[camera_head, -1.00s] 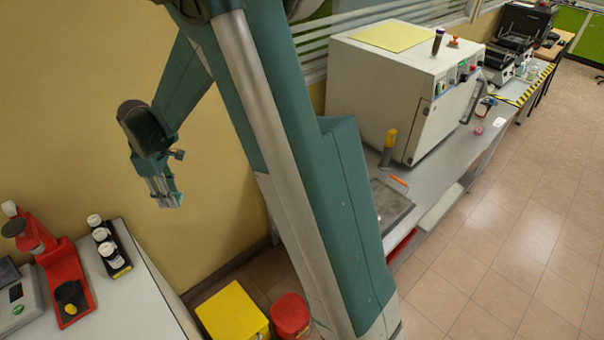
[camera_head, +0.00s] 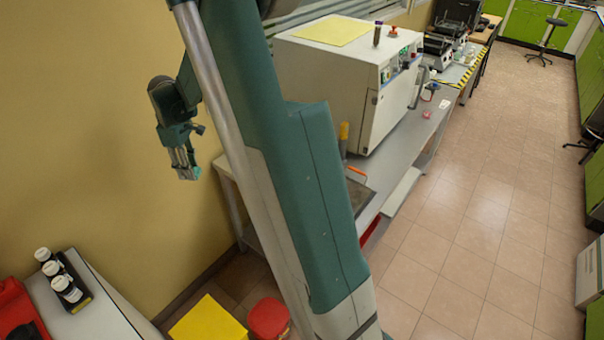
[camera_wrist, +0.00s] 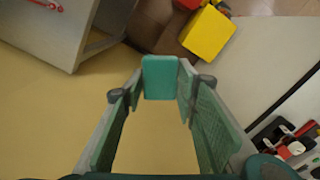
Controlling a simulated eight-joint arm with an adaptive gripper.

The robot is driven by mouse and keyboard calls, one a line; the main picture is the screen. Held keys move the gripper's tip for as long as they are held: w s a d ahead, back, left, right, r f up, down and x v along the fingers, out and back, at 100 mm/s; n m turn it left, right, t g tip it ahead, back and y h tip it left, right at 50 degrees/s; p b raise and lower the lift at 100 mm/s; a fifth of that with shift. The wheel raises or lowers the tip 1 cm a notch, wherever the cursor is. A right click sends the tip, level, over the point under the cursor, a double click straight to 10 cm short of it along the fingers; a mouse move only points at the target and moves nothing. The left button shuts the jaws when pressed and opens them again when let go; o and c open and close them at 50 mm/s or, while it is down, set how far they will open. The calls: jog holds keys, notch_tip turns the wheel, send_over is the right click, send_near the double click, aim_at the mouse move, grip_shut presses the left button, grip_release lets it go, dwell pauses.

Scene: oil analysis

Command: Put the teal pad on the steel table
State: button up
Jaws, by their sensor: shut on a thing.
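The teal pad (camera_wrist: 160,78) is a small rounded block, held between the fingertips of my gripper (camera_wrist: 162,90) in the wrist view. In the head view my gripper (camera_head: 186,172) hangs in the air in front of the yellow wall, with a bit of teal at its tips. A grey metal table (camera_head: 408,167) runs along the wall to the right, behind my arm, and appears to be the steel table. Its near end is partly hidden by my arm. My gripper is to the left of this table and apart from it.
A large white cabinet (camera_head: 335,95) fills much of the grey table. A yellow-handled tool (camera_head: 343,138) stands in front of it. A yellow box (camera_head: 208,322) and a red bin (camera_head: 268,318) stand on the floor. Black-and-white bottles (camera_head: 62,283) sit on the left bench.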

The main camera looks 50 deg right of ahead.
jog(key=s+d+m+b, duration=0.15)
jog(key=s+d, duration=0.45)
jog(key=d, duration=0.7)
jog(key=s+d+m, duration=0.2)
jog(key=s+d, duration=0.4)
jog(key=d, duration=0.8)
jog(key=s+d+m, duration=0.2)
jog(key=s+d, duration=0.4)
jog(key=d, duration=0.7)
notch_tip(320, 180, down, 10)
jog(key=shift+s+r, duration=0.15)
jog(key=shift+s, duration=0.15)
jog(key=shift+d, duration=0.1)
jog(key=shift+f+b, duration=0.3)
jog(key=shift+f, duration=2.8)
jog(key=shift+f, duration=1.9)
jog(key=shift+f+b, duration=0.15)
jog(key=shift+b, duration=0.15)
